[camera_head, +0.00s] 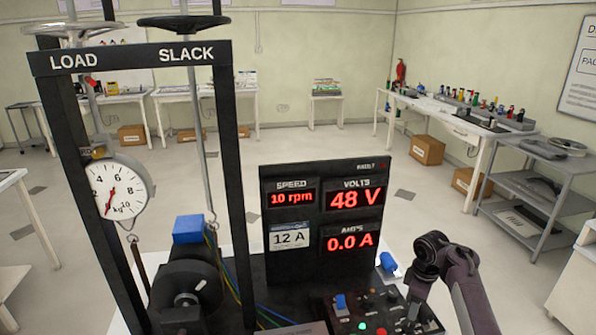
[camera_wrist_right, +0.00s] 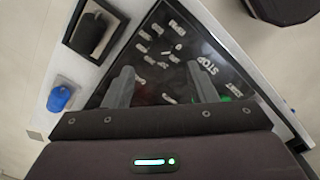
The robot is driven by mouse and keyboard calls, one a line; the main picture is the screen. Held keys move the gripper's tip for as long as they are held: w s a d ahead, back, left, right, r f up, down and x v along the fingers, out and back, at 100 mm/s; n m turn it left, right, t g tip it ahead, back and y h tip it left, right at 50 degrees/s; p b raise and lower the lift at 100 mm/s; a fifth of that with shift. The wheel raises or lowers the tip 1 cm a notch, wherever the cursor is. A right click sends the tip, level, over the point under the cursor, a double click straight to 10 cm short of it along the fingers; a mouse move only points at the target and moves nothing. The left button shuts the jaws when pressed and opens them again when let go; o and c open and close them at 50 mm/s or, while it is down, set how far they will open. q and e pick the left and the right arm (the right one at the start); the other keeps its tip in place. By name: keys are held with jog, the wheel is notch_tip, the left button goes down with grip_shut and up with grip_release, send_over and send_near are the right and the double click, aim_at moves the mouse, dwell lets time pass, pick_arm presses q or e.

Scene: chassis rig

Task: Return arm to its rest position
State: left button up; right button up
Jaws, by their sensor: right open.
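My right arm (camera_head: 462,275) comes in at the lower right, bent over the right side of the control panel (camera_head: 372,315). In the right wrist view my right gripper (camera_wrist_right: 161,82) has its two grey fingers apart with nothing between them. The black panel (camera_wrist_right: 150,45) with its white lettering, including "STOP", lies beyond the fingertips. I cannot tell whether the fingers touch the panel. My left gripper is out of view.
The rig's display board (camera_head: 325,215) reads 10 rpm, 48 V and 0.0 A. The black LOAD/SLACK frame (camera_head: 130,58) with a dial scale (camera_head: 118,187) stands left. A blue knob-like object (camera_wrist_right: 61,98) lies beside the panel.

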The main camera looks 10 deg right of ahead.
jog(key=s+a+f+m+t+h, duration=0.1)
jog(key=s+a+f+m, duration=0.1)
jog(key=s+a, duration=0.35)
jog(key=s+a+f+m+t+h, duration=0.1)
jog(key=s+a+f+m, duration=0.15)
jog(key=s, duration=0.65)
jog(key=s+a+r+m+t+y, duration=0.1)
jog(key=s+a+r+m, duration=0.1)
jog(key=s+a+r, duration=0.35)
jog(key=s+a+r+m+t+y, duration=0.1)
jog(key=s+a+r, duration=0.2)
jog(key=s+a, duration=0.5)
jog(key=s+d+f+g+b, duration=0.1)
jog(key=s+f+b, duration=0.1)
jog(key=f, duration=1.5)
jog(key=s+d+f+g+b, duration=0.1)
jog(key=s+d+f+b, duration=0.15)
jog(key=f, duration=1.45)
jog(key=s+d+f+b, duration=0.1)
jog(key=s+f+b, duration=0.1)
jog(key=s+f, duration=0.7)
jog(key=s+d+f+g+b, duration=0.1)
jog(key=s+f+b, duration=0.1)
jog(key=s+f, duration=0.8)
notch_tip(320, 180, down, 3)
jog(key=shift+d+f, duration=0.1)
jog(key=shift+d, duration=0.2)
